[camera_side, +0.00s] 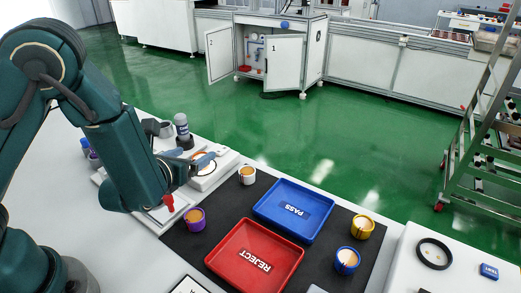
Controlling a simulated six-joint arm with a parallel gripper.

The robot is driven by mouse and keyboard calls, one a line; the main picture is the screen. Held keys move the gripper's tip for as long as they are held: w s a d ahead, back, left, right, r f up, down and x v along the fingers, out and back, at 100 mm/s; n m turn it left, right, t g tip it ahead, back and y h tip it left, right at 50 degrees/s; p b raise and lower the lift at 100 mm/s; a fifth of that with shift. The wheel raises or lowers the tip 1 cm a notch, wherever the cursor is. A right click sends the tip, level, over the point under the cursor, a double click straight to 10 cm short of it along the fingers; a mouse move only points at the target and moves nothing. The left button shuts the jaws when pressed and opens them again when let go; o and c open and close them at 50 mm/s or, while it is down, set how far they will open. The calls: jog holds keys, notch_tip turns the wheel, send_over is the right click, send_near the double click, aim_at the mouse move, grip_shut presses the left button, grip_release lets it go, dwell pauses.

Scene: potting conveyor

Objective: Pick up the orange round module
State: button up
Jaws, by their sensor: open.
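A round piece with an orange top (201,156) sits on a white device at the left, partly hidden by my gripper, so I cannot tell its whole body colour. My gripper (190,158) is open, with its fingers close over and beside this piece; I cannot tell whether they touch it. Several round modules with orange-tan tops stand on the black mat: a purple one (195,220), a white one (247,175), a yellow one (362,228) and a blue one (346,262).
A blue PASS tray (262,205) and a red REJECT tray (226,262) lie on the black mat (325,240). A grey bottle-like item (182,130) stands behind my gripper. A white device with a black ring (434,253) is at the right.

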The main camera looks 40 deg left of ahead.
aim_at(203, 154)
jog(key=shift+f, duration=0.8)
jog(key=shift+w+a+f, duration=0.1)
jog(key=shift+w+f, duration=0.1)
jog(key=shift+x, duration=2.35)
jog(key=shift+r, duration=0.1)
grip_shut()
